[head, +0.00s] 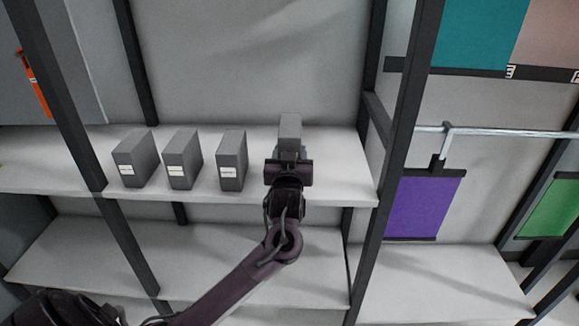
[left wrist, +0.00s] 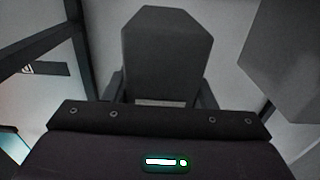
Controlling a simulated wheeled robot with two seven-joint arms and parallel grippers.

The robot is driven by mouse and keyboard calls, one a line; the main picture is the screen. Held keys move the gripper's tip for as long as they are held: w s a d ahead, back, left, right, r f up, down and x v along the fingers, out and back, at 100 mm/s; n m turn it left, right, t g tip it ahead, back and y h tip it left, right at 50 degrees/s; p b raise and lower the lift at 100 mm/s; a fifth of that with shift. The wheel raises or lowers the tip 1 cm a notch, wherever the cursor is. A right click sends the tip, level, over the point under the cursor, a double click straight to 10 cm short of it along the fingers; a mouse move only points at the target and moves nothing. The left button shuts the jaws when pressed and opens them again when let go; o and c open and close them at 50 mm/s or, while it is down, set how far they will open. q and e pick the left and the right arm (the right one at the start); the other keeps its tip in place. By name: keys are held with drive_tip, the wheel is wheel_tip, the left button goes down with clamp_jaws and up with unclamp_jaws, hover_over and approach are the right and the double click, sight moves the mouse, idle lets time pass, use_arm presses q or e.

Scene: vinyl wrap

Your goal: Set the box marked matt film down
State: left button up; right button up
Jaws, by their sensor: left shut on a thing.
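A grey box (head: 290,126) is held in my left gripper (head: 289,156) at the right end of the upper shelf's row. The same box (left wrist: 165,55) stands between the two fingers of my left gripper (left wrist: 160,92) in the left wrist view. Part of a pale label shows low on its face there, but the text cannot be read. The gripper hides the box's lower part in the head view, so I cannot tell whether it touches the shelf. My right gripper is not in view.
The white upper shelf (head: 335,183) carries three similar grey labelled boxes (head: 232,160), (head: 183,160), (head: 136,160) left of the held one. A dark upright post (head: 398,130) stands to the right. Shelf between the held box and the post is bare.

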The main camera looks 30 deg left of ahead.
use_arm(q)
wheel_tip(320, 180, down, 4)
drive_tip(key=shift+r+p, duration=0.1)
drive_tip(key=shift+p, duration=0.2)
drive_tip(key=shift+f, duration=0.4)
drive_tip(key=shift+f, duration=0.15)
drive_tip(key=o, duration=1.1)
